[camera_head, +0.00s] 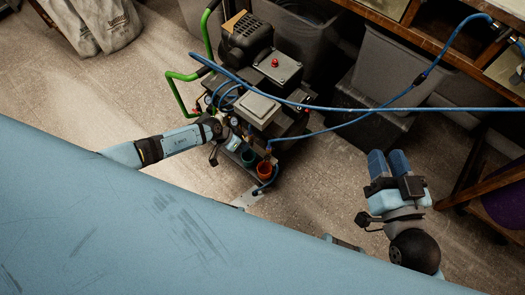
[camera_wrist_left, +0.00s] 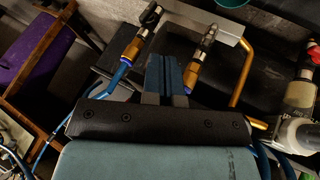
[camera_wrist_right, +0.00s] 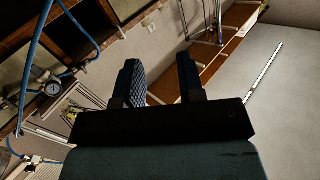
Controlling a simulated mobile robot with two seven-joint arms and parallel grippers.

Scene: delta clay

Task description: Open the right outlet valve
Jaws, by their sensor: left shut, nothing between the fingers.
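In the left wrist view two brass outlet fittings stand beyond my left gripper (camera_wrist_left: 165,75), whose fingers are shut and empty. The left-hand fitting (camera_wrist_left: 134,48) has a dark handle at its top and a blue hose end. The right-hand fitting (camera_wrist_left: 195,68) is close beside my fingertips; I cannot tell whether they touch. Which one is the right outlet valve is not clear, nor are the handle positions. In the head view my left gripper (camera_head: 236,142) is at the compressor cart (camera_head: 262,100). My right gripper (camera_wrist_right: 160,82) is open and empty, away from the cart; it also shows in the head view (camera_head: 388,162).
Blue hoses (camera_head: 350,109) cross above the floor right of the cart. A wooden bench (camera_head: 430,45) is at the upper right.

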